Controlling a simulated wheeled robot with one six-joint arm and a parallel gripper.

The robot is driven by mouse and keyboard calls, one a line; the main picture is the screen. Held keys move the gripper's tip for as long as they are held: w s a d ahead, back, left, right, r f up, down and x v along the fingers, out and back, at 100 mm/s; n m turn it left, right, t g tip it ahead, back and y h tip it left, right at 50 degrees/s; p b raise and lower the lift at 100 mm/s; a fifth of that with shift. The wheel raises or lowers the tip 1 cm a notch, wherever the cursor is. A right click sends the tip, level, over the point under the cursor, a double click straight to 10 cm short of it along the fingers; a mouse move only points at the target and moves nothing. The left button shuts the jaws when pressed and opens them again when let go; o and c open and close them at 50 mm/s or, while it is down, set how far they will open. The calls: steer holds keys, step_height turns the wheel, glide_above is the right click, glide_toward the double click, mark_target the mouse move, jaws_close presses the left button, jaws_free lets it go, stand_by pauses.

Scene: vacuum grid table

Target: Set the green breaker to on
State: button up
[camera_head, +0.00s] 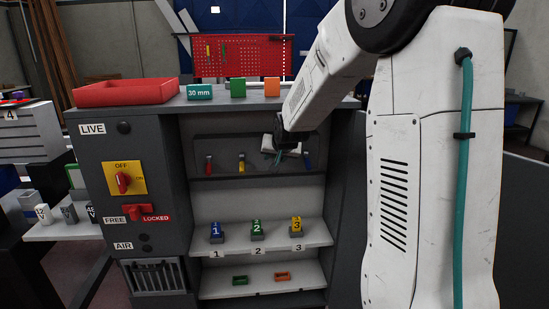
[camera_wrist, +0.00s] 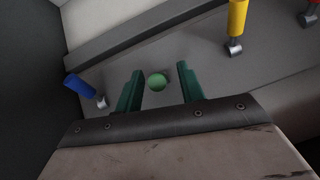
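The green breaker shows in the wrist view as a round green knob (camera_wrist: 157,82), seen nearly end-on against the grey panel. My gripper (camera_wrist: 158,88) is open, with one green finger on each side of the knob. I see gaps between the knob and both fingers; depth is hard to judge. In the head view my gripper (camera_head: 280,158) is at the breaker recess, and the green breaker is hidden behind it. The blue breaker (camera_head: 307,160), yellow breaker (camera_head: 241,160) and red breaker (camera_head: 208,161) are in the same row.
The blue breaker (camera_wrist: 80,88) lies close to one finger in the wrist view; the yellow breaker (camera_wrist: 237,18) is farther off. A shelf below holds numbered blue, green and yellow blocks (camera_head: 257,229). A red tray (camera_head: 127,92) and small blocks stand on the cabinet top.

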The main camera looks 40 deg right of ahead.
steer(key=v, duration=0.7)
steer(key=shift+w, duration=0.1)
